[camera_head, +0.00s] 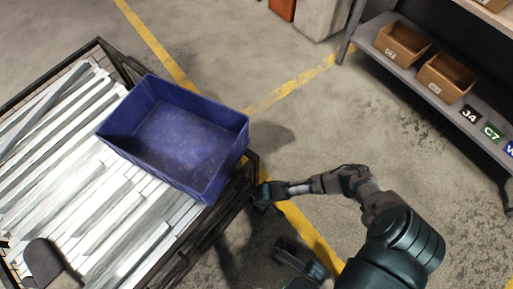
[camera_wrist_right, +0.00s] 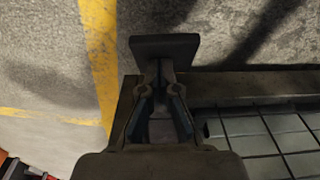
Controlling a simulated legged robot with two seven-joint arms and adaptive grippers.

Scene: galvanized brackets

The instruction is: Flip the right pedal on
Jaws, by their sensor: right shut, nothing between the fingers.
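The pedal (camera_wrist_right: 165,46) shows in the right wrist view as a dark flat plate just beyond my right gripper (camera_wrist_right: 160,78), beside the cart's frame. The fingers are shut with nothing held between them. Their tips are very close to the pedal's near side; I cannot tell whether they touch it. In the head view, my right gripper (camera_head: 266,193) is at the cart's right corner, and the pedal is hard to separate from it there. My left gripper cannot be made out.
A blue bin (camera_head: 180,143) stands on the metal brackets (camera_head: 75,200) loaded on the wire cart (camera_head: 208,232). A shelf (camera_head: 455,108) with cardboard boxes (camera_head: 402,42) is at the upper right. The floor between cart and shelf is clear.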

